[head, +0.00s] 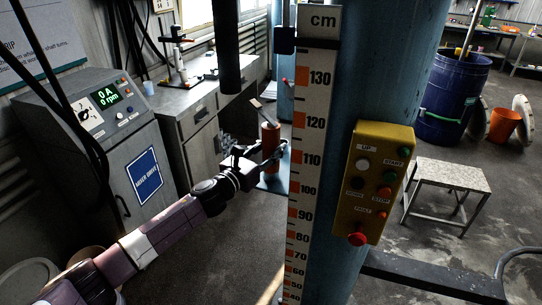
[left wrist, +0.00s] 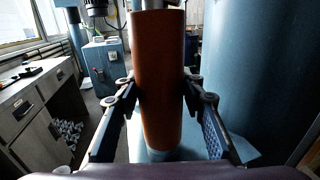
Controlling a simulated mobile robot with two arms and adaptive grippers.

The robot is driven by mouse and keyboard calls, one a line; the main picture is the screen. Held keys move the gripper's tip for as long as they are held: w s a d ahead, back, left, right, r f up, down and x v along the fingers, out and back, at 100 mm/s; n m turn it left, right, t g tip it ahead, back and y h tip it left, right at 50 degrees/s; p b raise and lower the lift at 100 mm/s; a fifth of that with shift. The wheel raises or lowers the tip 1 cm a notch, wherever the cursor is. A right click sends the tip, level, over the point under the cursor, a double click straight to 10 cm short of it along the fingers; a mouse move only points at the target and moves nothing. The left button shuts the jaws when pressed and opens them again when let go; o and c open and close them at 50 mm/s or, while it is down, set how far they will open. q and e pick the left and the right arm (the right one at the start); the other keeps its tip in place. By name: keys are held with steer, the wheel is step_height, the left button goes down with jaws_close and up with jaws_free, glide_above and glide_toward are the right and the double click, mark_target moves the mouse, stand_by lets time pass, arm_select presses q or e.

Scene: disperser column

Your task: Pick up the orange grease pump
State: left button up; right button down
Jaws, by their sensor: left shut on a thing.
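The orange grease pump (head: 270,139) is an upright orange cylinder with a lever at its top, seen in the head view left of the height scale. In the left wrist view its orange body (left wrist: 158,80) stands upright between the two fingers. My left gripper (head: 262,153) is shut on the pump's body; its fingers (left wrist: 160,90) touch it from both sides in the left wrist view. A blue-grey surface (left wrist: 190,152) shows below the pump; I cannot tell whether the pump touches it. My right gripper is not in view.
A blue column (head: 385,60) with a centimetre scale (head: 312,120) stands just right of the pump. A yellow button box (head: 373,180) is fixed on it. A grey control cabinet (head: 90,130) and a workbench (head: 190,110) stand at left. A small stool (head: 450,178) is at right.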

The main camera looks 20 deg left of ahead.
mark_target(265, 143)
arm_select(q)
steer(key=shift+w+r, duration=0.1)
steer(key=shift+r, duration=0.45)
step_height(265, 143, up, 19)
steer(key=p, duration=0.2)
step_height(265, 143, down, 15)
steer(key=b, duration=0.5)
steer(key=shift+r, duration=0.2)
steer(key=shift+f+b, duration=1.2)
steer(key=shift+f, duration=0.25)
steer(key=shift+p, duration=0.3)
steer(key=shift+f+b, duration=0.7)
steer(key=shift+f, duration=0.45)
stand_by(1.1)
steer(key=shift+f, duration=0.1)
